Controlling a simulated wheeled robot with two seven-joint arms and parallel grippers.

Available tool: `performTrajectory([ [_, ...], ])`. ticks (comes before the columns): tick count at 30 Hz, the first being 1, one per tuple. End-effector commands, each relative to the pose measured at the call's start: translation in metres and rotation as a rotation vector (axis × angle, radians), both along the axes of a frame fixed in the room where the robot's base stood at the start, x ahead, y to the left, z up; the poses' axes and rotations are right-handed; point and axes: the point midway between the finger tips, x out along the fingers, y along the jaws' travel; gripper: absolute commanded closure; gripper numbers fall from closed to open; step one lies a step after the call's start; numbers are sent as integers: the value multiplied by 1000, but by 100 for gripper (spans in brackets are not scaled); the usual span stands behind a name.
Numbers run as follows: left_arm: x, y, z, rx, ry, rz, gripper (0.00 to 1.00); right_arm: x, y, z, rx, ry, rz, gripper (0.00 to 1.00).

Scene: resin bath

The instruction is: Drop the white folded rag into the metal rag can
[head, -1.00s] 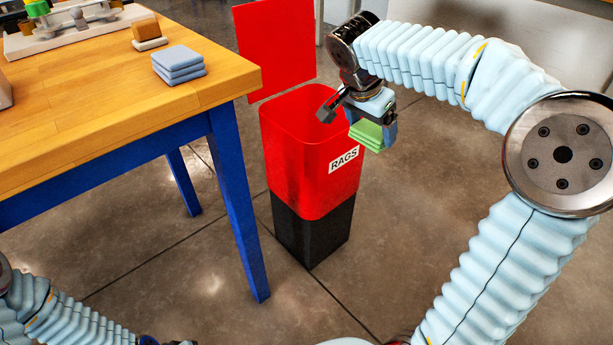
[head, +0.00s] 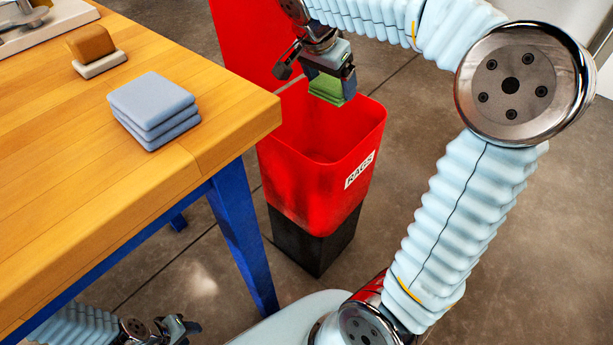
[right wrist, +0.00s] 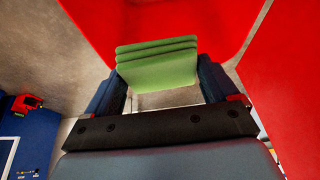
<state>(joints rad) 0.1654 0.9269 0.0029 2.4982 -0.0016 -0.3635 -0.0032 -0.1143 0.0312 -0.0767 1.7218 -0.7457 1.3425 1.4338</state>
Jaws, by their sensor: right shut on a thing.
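My right gripper (head: 333,84) is shut on a green folded rag (head: 326,89), held above the far part of the can's opening in the head view. The rag also shows between the fingers in the right wrist view (right wrist: 158,66). The rag can (head: 312,185) is red with a black base and a RAGS label, and its red lid (head: 243,45) stands open behind it. No plainly white folded rag shows; a blue-grey folded stack (head: 152,106) lies on the table. My left gripper (head: 178,328) is low at the bottom left, its jaws unclear.
The wooden table (head: 60,165) with blue legs stands left of the can, its corner close to the rim. A brown block (head: 90,43) rests on a pale pad (head: 100,64). The concrete floor right of the can is clear.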

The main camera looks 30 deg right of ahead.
Motion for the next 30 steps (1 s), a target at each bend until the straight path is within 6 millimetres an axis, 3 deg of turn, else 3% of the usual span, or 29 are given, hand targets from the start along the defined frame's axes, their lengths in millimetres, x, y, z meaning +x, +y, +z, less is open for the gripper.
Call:
performTrajectory([
  [8, 0, 2, -8, 2, -1, 3, 62, 0, 0, -10, 0, 0, 0, 46],
  [21, 1, 3, -44, 3, 1, 6, 62, 0, 0, -59, 0, 0, 0, 46],
  [30, 1, 3, -43, 2, 1, 6, 62, 0, 0, -60, 0, 0, 0, 46],
])
